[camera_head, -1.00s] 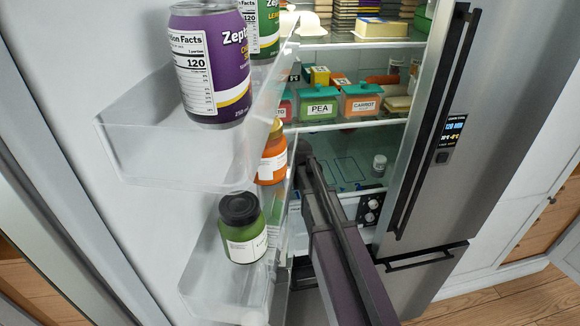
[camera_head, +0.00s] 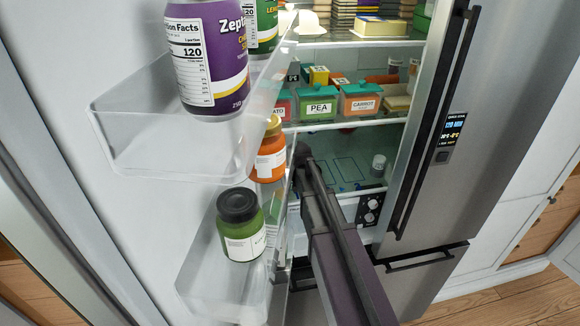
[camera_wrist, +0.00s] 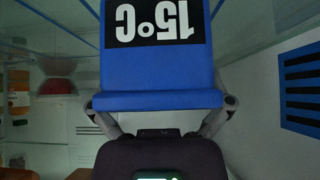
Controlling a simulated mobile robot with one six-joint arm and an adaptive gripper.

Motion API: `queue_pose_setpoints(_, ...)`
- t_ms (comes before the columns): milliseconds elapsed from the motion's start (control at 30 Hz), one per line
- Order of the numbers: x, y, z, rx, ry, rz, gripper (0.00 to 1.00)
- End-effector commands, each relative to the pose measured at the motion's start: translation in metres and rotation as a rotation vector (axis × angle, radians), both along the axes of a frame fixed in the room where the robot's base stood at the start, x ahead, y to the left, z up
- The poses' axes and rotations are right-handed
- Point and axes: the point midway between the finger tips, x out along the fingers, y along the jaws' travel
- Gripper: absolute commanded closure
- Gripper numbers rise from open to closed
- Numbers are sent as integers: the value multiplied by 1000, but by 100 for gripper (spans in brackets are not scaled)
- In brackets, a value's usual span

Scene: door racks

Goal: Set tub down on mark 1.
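In the wrist view a blue tub (camera_wrist: 160,88) with a black label reading "15°C", upside down in the picture, sits between the two fingers of my gripper (camera_wrist: 162,104). The fingers touch its sides near its lower edge, and it fills the top middle of the view. In the head view my arm reaches into the fridge past the door racks, and the gripper and tub are hidden. Blue outlined marks (camera_head: 350,170) show on the fridge shelf to the right of my arm. Their numbers are too small to read.
PEA (camera_head: 319,108) and CARROT (camera_head: 360,103) boxes stand on the shelf above. The door rack (camera_head: 150,150) holds a purple can (camera_head: 208,60); a green jar (camera_head: 240,225) stands below, close to my arm.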

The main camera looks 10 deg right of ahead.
Motion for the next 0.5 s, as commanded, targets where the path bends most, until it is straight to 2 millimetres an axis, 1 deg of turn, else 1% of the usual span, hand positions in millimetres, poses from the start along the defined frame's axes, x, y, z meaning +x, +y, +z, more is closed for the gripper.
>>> queue_pose_setpoints(267,0,0,1,0,0,0,0)
queue_pose_setpoints(367,0,1,3,0,0,1,0)
queue_pose_setpoints(500,-6,1,10,0,0,1,0)
